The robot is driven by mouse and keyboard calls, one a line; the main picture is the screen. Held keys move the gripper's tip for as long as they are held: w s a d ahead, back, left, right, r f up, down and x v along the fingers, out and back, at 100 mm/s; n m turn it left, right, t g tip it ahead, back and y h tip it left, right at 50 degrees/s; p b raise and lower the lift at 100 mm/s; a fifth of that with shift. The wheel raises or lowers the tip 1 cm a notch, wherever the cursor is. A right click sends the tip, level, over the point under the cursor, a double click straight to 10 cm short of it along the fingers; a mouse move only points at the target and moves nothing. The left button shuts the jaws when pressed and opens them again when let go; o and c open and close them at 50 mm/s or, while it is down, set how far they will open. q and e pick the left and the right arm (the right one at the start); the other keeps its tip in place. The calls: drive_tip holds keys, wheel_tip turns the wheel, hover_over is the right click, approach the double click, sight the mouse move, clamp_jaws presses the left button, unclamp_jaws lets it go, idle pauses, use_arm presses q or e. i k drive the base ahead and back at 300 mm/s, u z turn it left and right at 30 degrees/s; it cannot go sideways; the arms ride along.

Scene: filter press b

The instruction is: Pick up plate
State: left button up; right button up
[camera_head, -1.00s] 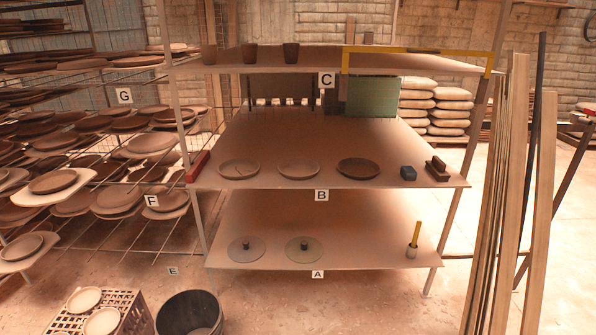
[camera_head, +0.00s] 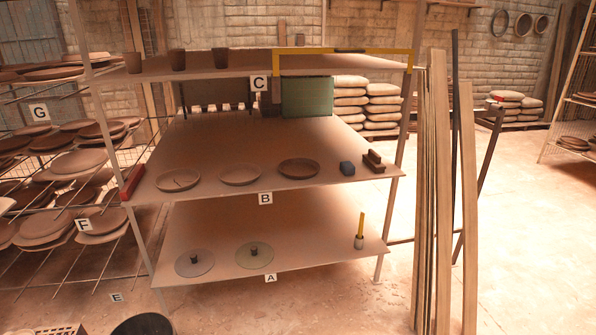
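Three brown plates lie in a row on the middle shelf (camera_head: 230,150), marked B: a left plate (camera_head: 178,181), a middle plate (camera_head: 240,175) and a darker right plate (camera_head: 299,168). The left plate has a thin dark line across it. Many more plates lie on the rack at the left, such as one light brown plate (camera_head: 79,163). Neither of my grippers is in view.
A blue block (camera_head: 347,168) and a brown block (camera_head: 373,161) sit right of the plates, a red bar (camera_head: 132,182) left. Two lidded discs (camera_head: 255,255) lie on the lower shelf (camera_head: 310,255). Tall planks (camera_head: 468,200) stand right. A dark bucket (camera_head: 143,325) is bottom left.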

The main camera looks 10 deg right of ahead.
sight(174, 181)
drive_tip(key=u, duration=0.2)
drive_tip(key=i, duration=2.2)
drive_tip(key=u, duration=0.4)
